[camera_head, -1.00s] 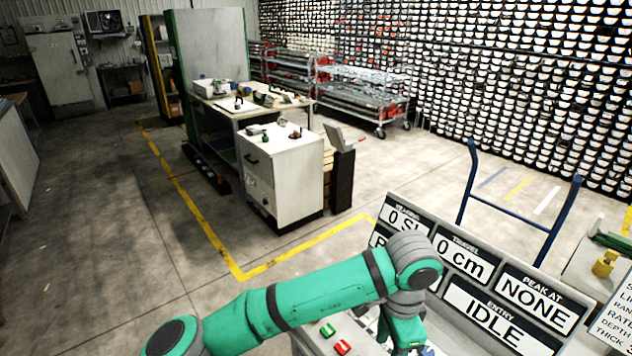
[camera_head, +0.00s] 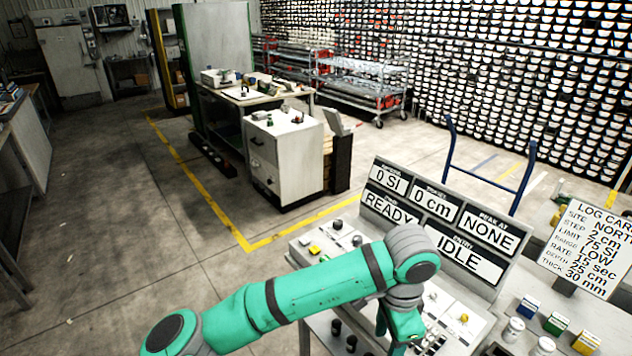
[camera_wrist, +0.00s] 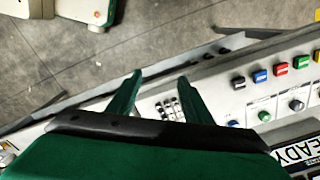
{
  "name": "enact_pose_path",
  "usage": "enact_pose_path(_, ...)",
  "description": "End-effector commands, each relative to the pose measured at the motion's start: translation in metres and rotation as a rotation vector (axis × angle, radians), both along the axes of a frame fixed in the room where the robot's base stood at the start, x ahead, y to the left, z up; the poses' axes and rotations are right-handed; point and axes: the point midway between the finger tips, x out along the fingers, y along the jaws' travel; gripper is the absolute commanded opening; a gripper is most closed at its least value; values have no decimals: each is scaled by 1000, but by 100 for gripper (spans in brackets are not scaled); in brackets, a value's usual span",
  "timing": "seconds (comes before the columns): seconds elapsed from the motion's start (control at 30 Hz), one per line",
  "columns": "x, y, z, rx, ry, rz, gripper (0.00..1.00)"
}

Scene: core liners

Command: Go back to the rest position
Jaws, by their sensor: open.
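My gripper (camera_wrist: 160,92) shows in the wrist view with two green fingers spread apart and nothing between them. It hangs over the edge of a light grey control console (camera_wrist: 215,82). In the head view my green arm reaches from the bottom left to the console (camera_head: 470,290), and its wrist hides part of the console's top. The gripper's fingertips are hard to make out there. The console's display board (camera_head: 437,222) reads 0 SI, 0 cm, NONE, READY and IDLE.
A log card (camera_head: 590,245) stands right of the console, with small jars and coloured boxes (camera_head: 555,323) below it. A blue-handled cart (camera_head: 485,180) stands behind. A white cabinet (camera_head: 285,160) and workbench lie farther back. The floor (camera_head: 130,260) at left is open.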

Motion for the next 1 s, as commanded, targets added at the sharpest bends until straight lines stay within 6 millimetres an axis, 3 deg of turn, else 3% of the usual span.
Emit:
enact_pose_path(0.47,-7,-68,-9,-260,-12,5,46)
enact_pose_path(0.73,-14,-135,-3,-544,-18,41,46)
enact_pose_path(1.0,-15,-199,22,-918,-31,155,46)
